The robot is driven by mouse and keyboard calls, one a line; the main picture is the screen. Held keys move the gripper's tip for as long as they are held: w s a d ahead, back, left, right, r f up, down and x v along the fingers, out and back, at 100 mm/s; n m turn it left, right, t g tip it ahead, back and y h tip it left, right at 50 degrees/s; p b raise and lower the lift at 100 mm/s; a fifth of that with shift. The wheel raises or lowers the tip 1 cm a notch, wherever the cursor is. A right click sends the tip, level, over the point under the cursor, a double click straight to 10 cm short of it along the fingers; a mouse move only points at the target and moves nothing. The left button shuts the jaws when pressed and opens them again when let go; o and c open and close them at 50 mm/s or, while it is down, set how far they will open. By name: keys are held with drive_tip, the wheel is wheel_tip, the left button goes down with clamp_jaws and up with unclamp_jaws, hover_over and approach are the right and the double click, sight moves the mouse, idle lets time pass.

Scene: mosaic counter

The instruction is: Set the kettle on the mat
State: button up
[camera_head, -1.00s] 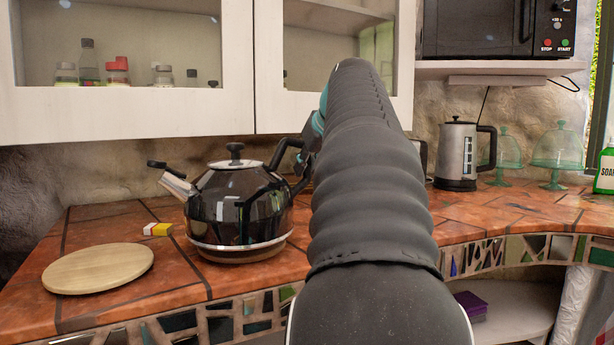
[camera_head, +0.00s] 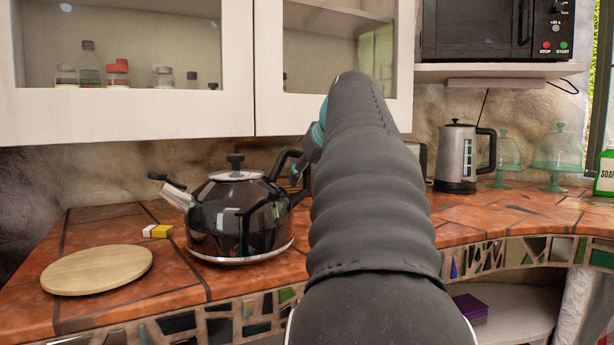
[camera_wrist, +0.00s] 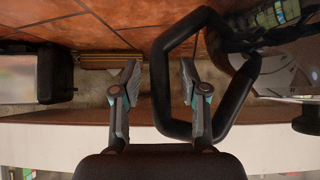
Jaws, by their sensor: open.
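The black kettle (camera_head: 238,220), with a steel lid rim and dark spout tip, sits upright on the tiled counter in the head view. The round pale wooden mat (camera_head: 98,270) lies to its left, bare and apart from it. My gripper (camera_wrist: 158,72) is open in the wrist view. One bar of the kettle's black looped handle (camera_wrist: 160,95) lies between its spread fingers, and the right finger reaches inside the loop. In the head view my gripper (camera_head: 304,165) is at the handle's right side, partly hidden by my arm.
A small yellow-and-white block (camera_head: 157,231) lies behind, between mat and kettle. A steel electric kettle (camera_head: 456,158) and green glass domes (camera_head: 558,150) stand at the right. Cabinets (camera_head: 130,112) overhang the counter (camera_head: 150,300). Free counter lies in front of the kettle.

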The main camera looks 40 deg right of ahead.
drive_tip(key=p+v, duration=0.1)
drive_tip(key=v, duration=1.1)
drive_tip(key=shift+r, duration=0.1)
